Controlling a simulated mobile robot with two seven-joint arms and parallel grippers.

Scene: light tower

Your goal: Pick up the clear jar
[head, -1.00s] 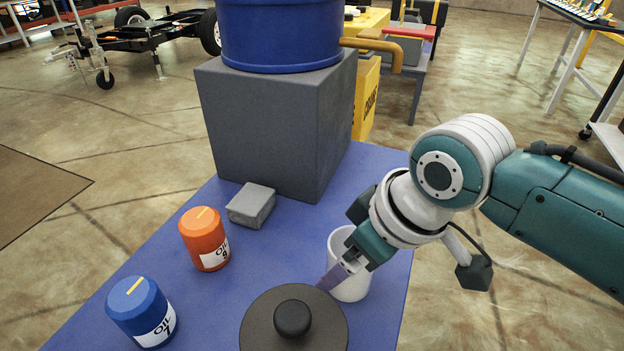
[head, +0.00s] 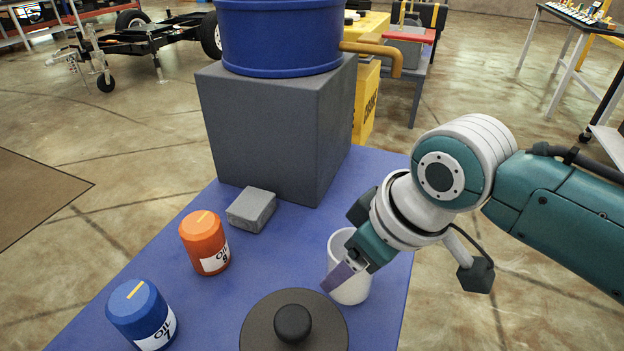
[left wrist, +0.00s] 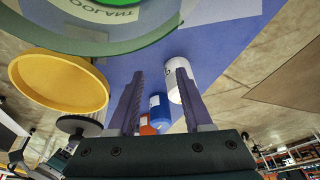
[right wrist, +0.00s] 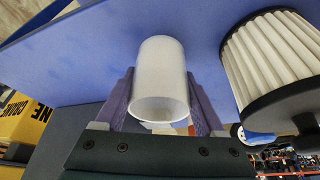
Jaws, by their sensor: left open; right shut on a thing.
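The clear jar (head: 353,286) stands upright on the blue table, whitish and translucent, near the right edge. My right gripper (head: 342,272) reaches down from the right and is shut on it. In the right wrist view the jar (right wrist: 160,85) sits between the two purple fingers of the right gripper (right wrist: 160,75), its open rim toward the camera. My left gripper (left wrist: 157,85) shows only in the left wrist view, open with nothing between its fingers. The head view does not show it.
An orange oil can (head: 204,243), a blue oil can (head: 141,313) and a grey block (head: 251,208) stand left of the jar. A dark knobbed lid (head: 265,327) is close in front. A grey cube (head: 275,130) bears a blue drum (head: 280,35). A pleated filter (right wrist: 265,60) is beside the jar.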

